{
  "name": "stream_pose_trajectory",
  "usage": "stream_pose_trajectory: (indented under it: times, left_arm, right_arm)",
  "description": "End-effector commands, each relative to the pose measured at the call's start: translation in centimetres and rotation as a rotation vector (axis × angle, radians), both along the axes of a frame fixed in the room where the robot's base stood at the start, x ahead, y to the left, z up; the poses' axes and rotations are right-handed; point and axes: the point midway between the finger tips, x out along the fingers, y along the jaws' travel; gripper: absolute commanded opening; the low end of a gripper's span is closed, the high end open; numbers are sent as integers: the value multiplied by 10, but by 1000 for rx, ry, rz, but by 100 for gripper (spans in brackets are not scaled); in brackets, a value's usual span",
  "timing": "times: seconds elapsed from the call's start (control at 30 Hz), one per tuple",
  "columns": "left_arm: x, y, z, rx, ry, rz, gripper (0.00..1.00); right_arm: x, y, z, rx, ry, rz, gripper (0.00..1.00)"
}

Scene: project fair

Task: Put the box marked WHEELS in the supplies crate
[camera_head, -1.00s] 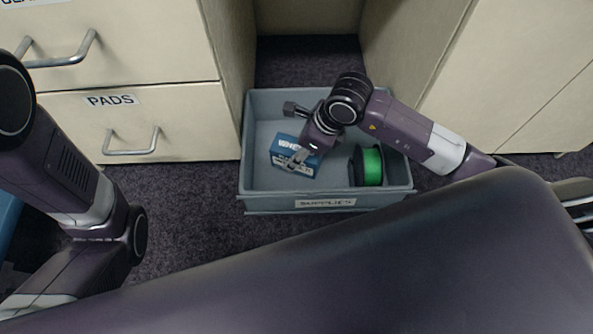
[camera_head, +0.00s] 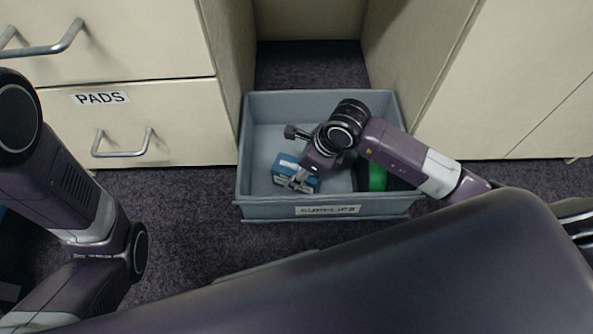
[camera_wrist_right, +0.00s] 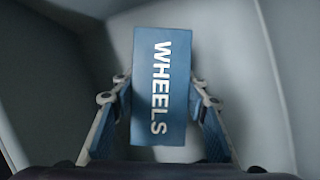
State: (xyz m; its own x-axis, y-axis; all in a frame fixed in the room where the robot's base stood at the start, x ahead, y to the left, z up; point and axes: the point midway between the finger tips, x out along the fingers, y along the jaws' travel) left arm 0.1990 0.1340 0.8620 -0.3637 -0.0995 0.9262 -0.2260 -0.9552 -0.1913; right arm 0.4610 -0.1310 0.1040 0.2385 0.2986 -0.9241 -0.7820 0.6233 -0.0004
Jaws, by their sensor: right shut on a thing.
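The blue box marked WHEELS (camera_wrist_right: 160,85) is between the two fingers of my right gripper (camera_wrist_right: 160,92), which is shut on its sides. In the head view the box (camera_head: 287,164) is inside the grey supplies crate (camera_head: 254,211), in its left part, with the gripper (camera_head: 296,182) over it. I cannot tell whether the box touches the crate floor. The crate's front carries a SUPPLIES label (camera_head: 328,210). My left arm comes in at the left, but its gripper is out of view.
A green spool (camera_head: 377,178) is in the crate's right part, partly hidden by my right arm. A cream drawer unit marked PADS (camera_head: 150,118) stands left of the crate, and a cream cabinet (camera_head: 520,80) stands to the right. Dark carpet lies in front.

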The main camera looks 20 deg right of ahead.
Motion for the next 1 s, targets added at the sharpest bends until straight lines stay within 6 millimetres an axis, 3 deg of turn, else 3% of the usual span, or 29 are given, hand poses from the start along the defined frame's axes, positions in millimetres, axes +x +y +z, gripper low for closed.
stream_pose_trajectory:
  times: [0.03, 0.07, 0.2, 0.57, 1.0]
  left_arm:
    - [0, 0, -2, 0, 0, 0, 33]
    - [0, 0, -1, 0, 0, 0, 33]
    - [0, 0, -1, 0, 0, 0, 33]
    - [0, 0, 4, 0, 1, 0, 33]
    - [1, 0, 54, 0, 2, 1, 33]
  right_arm:
    - [0, 0, -2, 1, -1, 0, 13]
    - [0, 0, -1, 0, 0, 0, 45]
    - [0, 0, -1, 0, 0, 0, 59]
    - [-1, -1, 5, -1, 0, 0, 59]
    - [-18, -24, 77, -2, -1, 0, 59]
